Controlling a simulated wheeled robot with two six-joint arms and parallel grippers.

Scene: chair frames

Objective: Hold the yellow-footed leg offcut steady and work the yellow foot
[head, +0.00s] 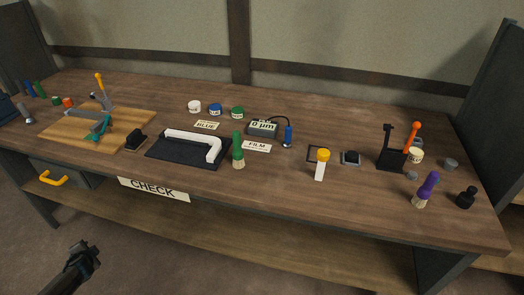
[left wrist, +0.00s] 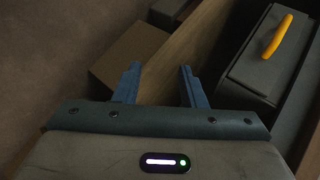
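The leg offcut (head: 319,172) is a short white piece standing upright on the workbench, right of centre in the head view. Its yellow foot (head: 323,155) sits on top like a cap. Nothing is touching either of them. My left gripper (head: 88,250) is low at the bottom left of the head view, in front of the bench and far from the offcut. In the left wrist view its two blue fingers (left wrist: 159,72) stand apart with nothing between them. My right gripper is not in view.
A black mat (head: 162,151) holds a white bent leg (head: 185,136). Green-handled (head: 238,142) and purple-handled (head: 429,183) brushes stand on either side of the offcut. A black stand with an orange lever (head: 414,134) is to its right. The drawer's yellow handle (left wrist: 278,36) is near my left gripper.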

